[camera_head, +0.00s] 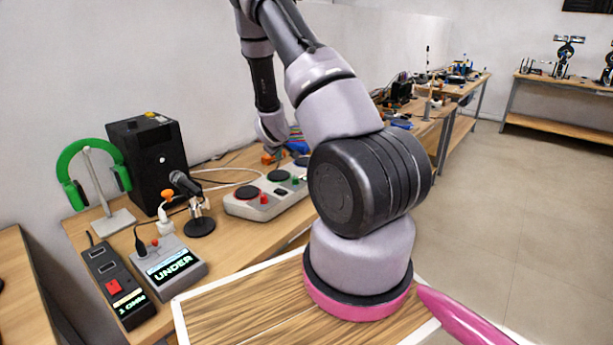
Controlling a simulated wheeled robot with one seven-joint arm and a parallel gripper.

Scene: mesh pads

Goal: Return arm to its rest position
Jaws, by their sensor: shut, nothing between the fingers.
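My arm rises from its base at the centre right, bends at the top and hangs down to the left. My gripper (278,155) is small and partly hidden at the low end of the arm, just above the far side of a pale grey panel with dark round pads (262,205). It is shut and holds nothing. I cannot tell whether it touches the panel. My upper arm hides the panel's right end.
On the wooden bench stand green headphones (92,172) on a stand, a black box (150,160), a microphone (186,184), a grey display box (168,266) and a power strip (118,284). More cluttered benches stand behind. The floor (510,210) at right is clear.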

